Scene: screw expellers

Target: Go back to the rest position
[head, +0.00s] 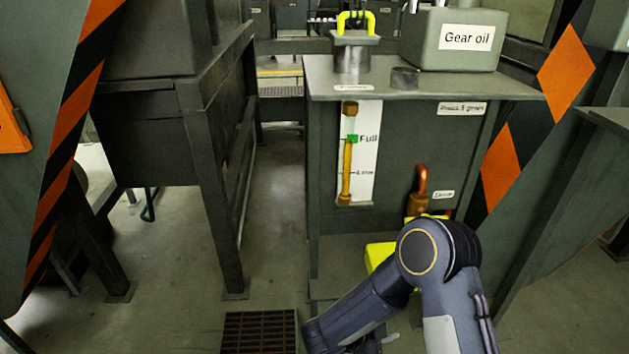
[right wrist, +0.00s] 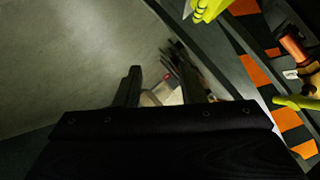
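My right arm comes in at the bottom right of the head view, bent in front of the gear oil cabinet, with its forearm running down and left. Its fingers cannot be made out in that view. In the right wrist view my right gripper (right wrist: 160,80) shows two dark fingers spread apart, with nothing held between them. The grey floor lies beyond the fingers. My left arm and left gripper are not in view.
The cabinet (head: 404,130) carries a gauge (head: 348,165), a yellow-handled filler cap (head: 356,20) and a grey "Gear oil" box (head: 459,38). A copper drain pipe (head: 421,185) stands behind my arm. A dark stand (head: 165,130) is left. A floor grate (head: 258,331) lies in front.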

